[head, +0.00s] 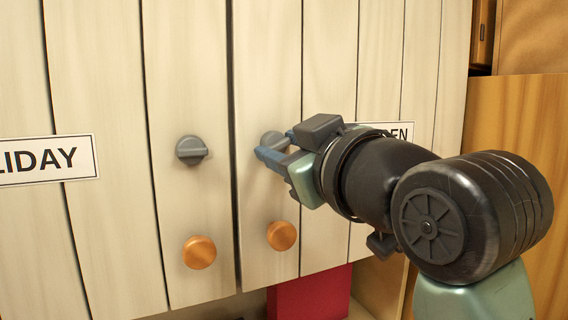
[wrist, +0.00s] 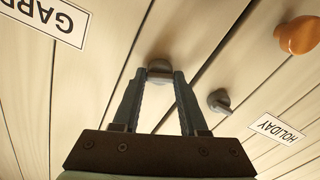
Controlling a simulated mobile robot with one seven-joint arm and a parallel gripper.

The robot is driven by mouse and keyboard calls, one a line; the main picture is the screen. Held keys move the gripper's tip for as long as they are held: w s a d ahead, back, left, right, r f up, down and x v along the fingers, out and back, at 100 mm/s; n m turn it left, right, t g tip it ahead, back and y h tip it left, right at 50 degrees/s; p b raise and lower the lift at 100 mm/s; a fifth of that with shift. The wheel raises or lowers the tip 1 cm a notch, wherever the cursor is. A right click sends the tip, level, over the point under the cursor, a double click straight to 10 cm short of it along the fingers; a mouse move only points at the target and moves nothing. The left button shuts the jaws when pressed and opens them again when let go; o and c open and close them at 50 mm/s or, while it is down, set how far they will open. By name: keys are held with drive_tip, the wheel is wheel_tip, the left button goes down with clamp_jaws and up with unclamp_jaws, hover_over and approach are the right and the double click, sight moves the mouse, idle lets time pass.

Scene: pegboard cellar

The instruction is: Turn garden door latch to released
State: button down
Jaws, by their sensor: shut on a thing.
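The garden door latch (head: 268,137) is a small grey round turn-knob on the right pale plank door. My gripper (head: 274,147) is at it, its blue-grey fingers on either side, shut on the latch. The wrist view shows the latch (wrist: 160,67) between the two fingertips. The fingers hide much of the latch in the head view, so I cannot tell its exact turn angle. The garden label (head: 404,131) is partly covered by my arm; it shows upside down in the wrist view (wrist: 45,18).
Orange knobs sit below the latches, on the left door (head: 199,252) and the garden door (head: 281,235). A red box (head: 310,295) stands below the doors.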

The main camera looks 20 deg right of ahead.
drive_tip(key=n+b, duration=0.1)
drive_tip(key=n, duration=0.1)
drive_tip(key=n+b, duration=0.1)
drive_tip(key=shift+f+n+b, duration=0.2)
drive_tip(key=shift+n+b, duration=0.1)
drive_tip(key=shift+n, duration=0.1)
drive_tip(key=n+b, duration=0.2)
drive_tip(key=n, duration=0.1)
drive_tip(key=shift+n, duration=0.3)
drive_tip(key=n+b, duration=0.2)
drive_tip(key=n, duration=0.3)
drive_tip(key=shift+r+n+b, duration=0.1)
drive_tip(key=shift+n+b, duration=0.3)
drive_tip(key=shift+c, duration=2.2)
unclamp_jaws()
